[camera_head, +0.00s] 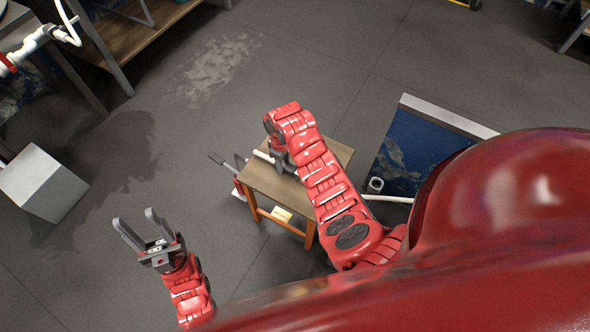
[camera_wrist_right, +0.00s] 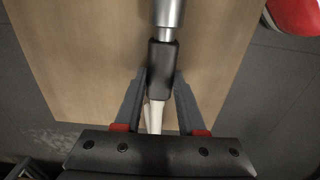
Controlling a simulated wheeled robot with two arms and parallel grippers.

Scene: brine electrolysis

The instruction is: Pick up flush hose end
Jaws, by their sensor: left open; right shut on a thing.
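The flush hose end has a metal tip (camera_wrist_right: 168,12), a black collar (camera_wrist_right: 161,68) and a white hose (camera_wrist_right: 154,118) in the right wrist view. My right gripper (camera_wrist_right: 160,85) is shut on the black collar, one finger on each side. In the head view my right gripper (camera_head: 282,161) is over the small wooden table (camera_head: 262,186), and the arm above it hides most of the hose end. A short pale piece (camera_head: 264,156) shows beside the gripper. My left gripper (camera_head: 135,230) is open and empty above the floor at the lower left.
A white box (camera_head: 42,183) stands on the floor at the left. A bench (camera_head: 140,38) is at the upper left, with white pipe fittings (camera_head: 35,42) near it. A blue panel (camera_head: 415,150) is right of the table. The floor between box and table is mostly clear, with wet-looking patches.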

